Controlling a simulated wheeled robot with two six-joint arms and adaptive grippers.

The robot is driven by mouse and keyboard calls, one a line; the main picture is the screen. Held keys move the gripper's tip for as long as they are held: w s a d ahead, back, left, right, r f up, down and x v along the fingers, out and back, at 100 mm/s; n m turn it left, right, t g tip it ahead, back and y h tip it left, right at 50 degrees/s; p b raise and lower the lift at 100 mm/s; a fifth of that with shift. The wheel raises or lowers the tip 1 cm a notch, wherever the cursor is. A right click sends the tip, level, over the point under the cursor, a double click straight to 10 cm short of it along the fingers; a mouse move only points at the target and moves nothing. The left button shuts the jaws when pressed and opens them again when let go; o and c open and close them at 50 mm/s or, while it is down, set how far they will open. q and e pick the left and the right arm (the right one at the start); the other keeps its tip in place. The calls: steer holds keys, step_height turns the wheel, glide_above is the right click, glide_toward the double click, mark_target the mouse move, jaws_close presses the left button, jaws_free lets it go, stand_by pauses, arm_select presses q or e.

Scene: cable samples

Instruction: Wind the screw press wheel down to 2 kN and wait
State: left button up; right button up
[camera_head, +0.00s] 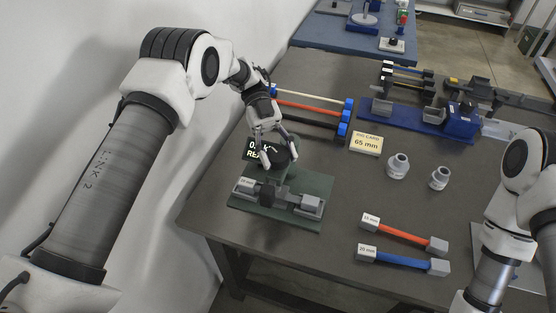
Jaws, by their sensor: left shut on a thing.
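The screw press (318,188) stands near the table's left edge on a dark green base. A short dark sample with grey end blocks lies across its front, one block labelled. The dark press wheel (277,153) sits at the top, partly hidden by my left gripper (279,161). That gripper points down from above and is shut on the wheel, its fingers at the wheel's sides.
Red (403,232) and blue (404,259) samples lie in front. A blue bench fixture (420,118) and more samples are behind.

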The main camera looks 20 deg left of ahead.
arm_select(q)
steer(key=shift+f+m+g+y+b, duration=0.1)
steer(key=shift+m+g+y+b, duration=0.25)
steer(key=shift+m+y, duration=0.15)
steer(key=o, duration=1.2)
steer(key=shift+c, duration=0.2)
